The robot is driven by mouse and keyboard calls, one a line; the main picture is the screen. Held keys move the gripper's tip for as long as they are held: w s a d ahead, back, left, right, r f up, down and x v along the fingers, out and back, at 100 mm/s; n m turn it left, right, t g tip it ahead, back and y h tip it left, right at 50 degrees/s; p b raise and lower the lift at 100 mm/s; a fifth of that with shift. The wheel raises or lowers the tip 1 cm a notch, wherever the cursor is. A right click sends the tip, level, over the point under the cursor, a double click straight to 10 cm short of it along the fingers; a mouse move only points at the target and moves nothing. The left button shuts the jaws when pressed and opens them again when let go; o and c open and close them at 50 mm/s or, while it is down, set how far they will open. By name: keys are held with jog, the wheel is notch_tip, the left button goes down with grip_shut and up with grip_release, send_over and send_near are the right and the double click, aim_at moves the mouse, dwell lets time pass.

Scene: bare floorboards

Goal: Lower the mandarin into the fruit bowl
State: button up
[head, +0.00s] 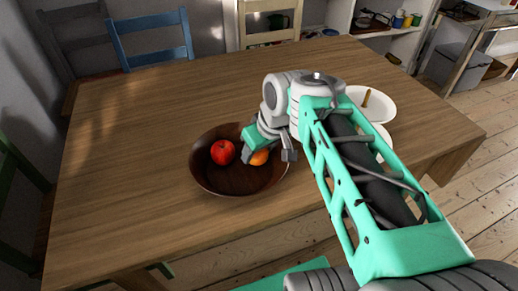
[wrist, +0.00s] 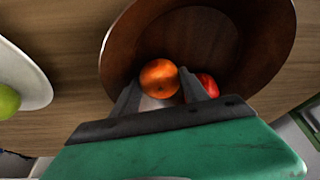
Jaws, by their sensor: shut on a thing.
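The mandarin (wrist: 159,78) is orange and sits between the fingertips of my gripper (wrist: 160,88) in the wrist view. My gripper is shut on it. In the head view the mandarin (head: 259,157) shows partly behind my gripper (head: 266,155), over the right part of the fruit bowl. The fruit bowl (head: 236,183) is brown and round and stands on the table; its inner wall fills much of the wrist view (wrist: 255,50). A red apple (head: 222,152) lies in the bowl, left of the mandarin. I cannot tell whether the mandarin touches the bowl.
The wooden table (head: 130,115) is largely clear left of the bowl. White plates (head: 352,96) stand to the right, partly behind my arm. A green fruit (wrist: 8,101) lies on a white dish (wrist: 35,75) in the wrist view. A blue chair (head: 150,40) stands behind the table.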

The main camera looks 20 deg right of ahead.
jog(key=shift+f+b, duration=0.4)
jog(key=shift+f, duration=0.15)
dwell(0.4)
jog(key=o, duration=1.5)
